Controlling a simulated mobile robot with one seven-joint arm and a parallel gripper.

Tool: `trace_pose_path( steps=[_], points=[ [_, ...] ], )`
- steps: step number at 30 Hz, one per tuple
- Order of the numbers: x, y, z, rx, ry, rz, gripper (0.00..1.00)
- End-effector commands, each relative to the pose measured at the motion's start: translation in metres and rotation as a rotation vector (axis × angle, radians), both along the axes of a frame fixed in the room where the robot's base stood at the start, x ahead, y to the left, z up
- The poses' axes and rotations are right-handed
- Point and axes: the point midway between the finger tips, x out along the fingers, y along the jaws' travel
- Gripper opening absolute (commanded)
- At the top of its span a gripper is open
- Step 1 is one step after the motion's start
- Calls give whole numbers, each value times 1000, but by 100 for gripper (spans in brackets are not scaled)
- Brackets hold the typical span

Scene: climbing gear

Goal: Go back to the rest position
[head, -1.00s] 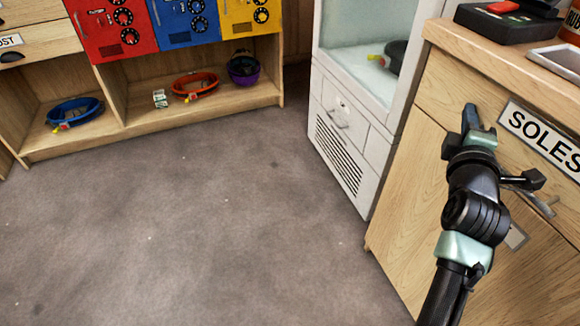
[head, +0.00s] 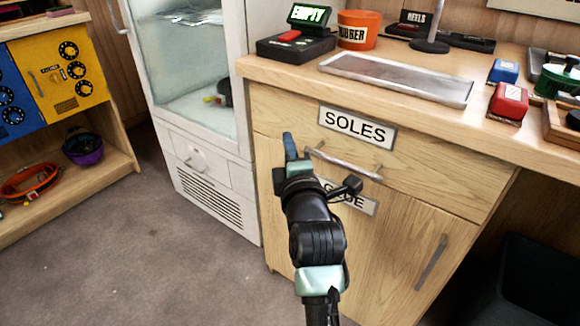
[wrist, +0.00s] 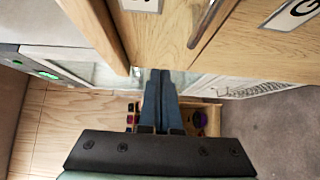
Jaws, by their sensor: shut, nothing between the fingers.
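My gripper (head: 289,146) is in the middle of the head view, pointing up in front of the wooden cabinet (head: 270,121) and just left of the SOLES drawer handle (head: 343,160). Its fingers look shut and hold nothing. In the wrist view my gripper (wrist: 160,80) shows with its two fingers together, over a view of the cabinet front and the floor. I cannot tell whether it touches the cabinet. The SOLES drawer (head: 270,118) appears closed.
A white fridge (head: 215,165) with a glass front stands left of the cabinet. On the counter (head: 290,78) are a black device reading EMPTY (head: 293,46), an orange RUBBER tub (head: 357,29) and a metal tray (head: 400,78). Open floor (head: 130,265) lies at lower left.

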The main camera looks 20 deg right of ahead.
Motion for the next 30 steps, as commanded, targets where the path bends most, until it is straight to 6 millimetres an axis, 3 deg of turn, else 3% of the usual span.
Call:
trace_pose_path(
  steps=[9, 20, 23, 25, 30],
  points=[
    [-53, 8, -1, 2, 4, 2, 0],
    [-68, 12, 2, 7, -5, 6, 0],
    [-67, 20, 25, 60, -49, 18, 0],
    [-68, 30, 54, 134, -106, 36, 0],
    [-83, 66, 152, 417, -301, 131, 0]
  ],
)
